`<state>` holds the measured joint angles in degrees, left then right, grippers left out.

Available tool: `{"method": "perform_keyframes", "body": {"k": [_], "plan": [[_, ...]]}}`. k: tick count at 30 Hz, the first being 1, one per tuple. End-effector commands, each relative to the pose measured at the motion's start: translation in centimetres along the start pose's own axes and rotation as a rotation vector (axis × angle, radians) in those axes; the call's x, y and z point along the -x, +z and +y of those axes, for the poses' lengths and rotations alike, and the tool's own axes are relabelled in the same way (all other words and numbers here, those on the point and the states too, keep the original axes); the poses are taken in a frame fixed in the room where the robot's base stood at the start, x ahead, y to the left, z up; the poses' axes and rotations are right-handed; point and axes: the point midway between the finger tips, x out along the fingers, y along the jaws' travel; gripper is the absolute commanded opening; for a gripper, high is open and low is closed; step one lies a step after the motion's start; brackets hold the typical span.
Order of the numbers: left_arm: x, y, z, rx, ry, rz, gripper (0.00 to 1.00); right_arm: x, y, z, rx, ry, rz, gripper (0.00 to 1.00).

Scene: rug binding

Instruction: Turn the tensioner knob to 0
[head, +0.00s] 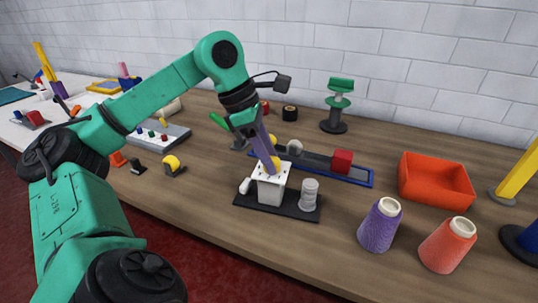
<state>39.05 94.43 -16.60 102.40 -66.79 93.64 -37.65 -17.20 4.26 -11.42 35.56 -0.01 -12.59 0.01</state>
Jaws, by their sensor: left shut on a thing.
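The tensioner is a white box (271,190) on a dark base plate (250,200), near the middle of the table. A yellow knob (276,164) sits on its top face, partly hidden by my gripper. Small dark marks show on the white face, but they are too small to read, so I cannot tell the knob's setting. My left gripper (273,164) reaches down from above with its purple fingers shut on the knob. My right gripper is not in view.
A grey ribbed cylinder (309,194) stands on the same plate. A blue-edged tray (325,171) with a red block (342,161) lies behind. Purple (379,228) and orange (447,246) thread cones stand front right, near an orange bin (435,181).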

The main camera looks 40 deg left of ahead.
Motion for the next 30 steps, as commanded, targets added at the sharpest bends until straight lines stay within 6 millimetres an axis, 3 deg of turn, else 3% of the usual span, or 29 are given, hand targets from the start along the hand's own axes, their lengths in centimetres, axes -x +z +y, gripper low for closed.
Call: {"method": "perform_keyframes", "body": {"k": [11, 30], "plan": [[-0.1, -0.1, -0.1, 0.097, 0.042, 0.001, 0.00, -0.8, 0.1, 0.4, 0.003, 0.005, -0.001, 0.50], [0.0, 0.1, -0.3, 0.498, 0.208, 0.001, 0.00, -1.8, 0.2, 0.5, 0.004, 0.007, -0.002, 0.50]]}}
